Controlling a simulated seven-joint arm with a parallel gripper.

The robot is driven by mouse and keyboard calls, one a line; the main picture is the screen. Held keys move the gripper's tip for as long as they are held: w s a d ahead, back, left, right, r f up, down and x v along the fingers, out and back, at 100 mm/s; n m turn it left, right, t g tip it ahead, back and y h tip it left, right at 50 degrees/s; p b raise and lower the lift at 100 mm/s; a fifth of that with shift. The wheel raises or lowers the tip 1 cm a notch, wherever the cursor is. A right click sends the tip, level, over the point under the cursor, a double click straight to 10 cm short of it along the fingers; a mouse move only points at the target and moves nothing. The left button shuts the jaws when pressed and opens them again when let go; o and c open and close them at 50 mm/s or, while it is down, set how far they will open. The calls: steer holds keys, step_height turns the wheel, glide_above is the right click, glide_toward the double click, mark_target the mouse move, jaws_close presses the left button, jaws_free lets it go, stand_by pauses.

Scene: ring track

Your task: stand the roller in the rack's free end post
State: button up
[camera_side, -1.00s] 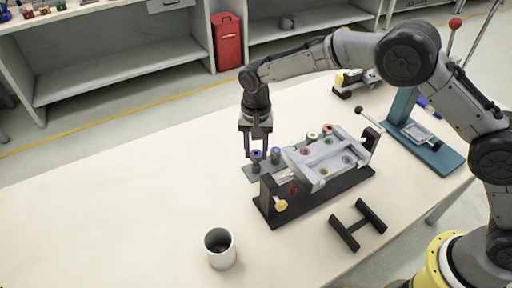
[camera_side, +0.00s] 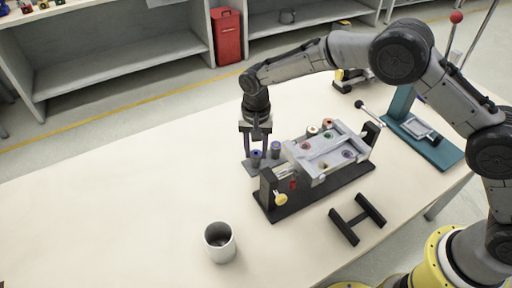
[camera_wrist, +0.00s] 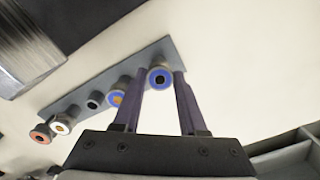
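The roller (camera_wrist: 160,77) has a blue top with a dark centre. It stands upright at the end of the grey rack strip (camera_wrist: 75,97), between the two fingers of my gripper (camera_wrist: 163,76). In the side view the roller (camera_side: 257,155) is between the fingertips of my gripper (camera_side: 256,154). Its foot and the end post under it are hidden. The fingers are close to both of its sides; whether they press on it is unclear. A second blue-topped roller (camera_wrist: 118,97) with an orange centre stands beside it, and a dark post (camera_wrist: 95,101) follows.
A white-topped roller (camera_wrist: 62,124) and an orange-topped one (camera_wrist: 40,133) are farther along. A black fixture with a pale tray (camera_side: 325,150) stands close on the right. A white cup (camera_side: 220,243) and a black H-shaped stand (camera_side: 357,220) are nearer. The table's left is clear.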

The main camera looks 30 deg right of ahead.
mark_target(256, 153)
steer(key=o, duration=0.5)
step_height(256, 153, up, 14)
steer(key=shift+f, duration=0.1)
stand_by(0.4)
stand_by(0.3)
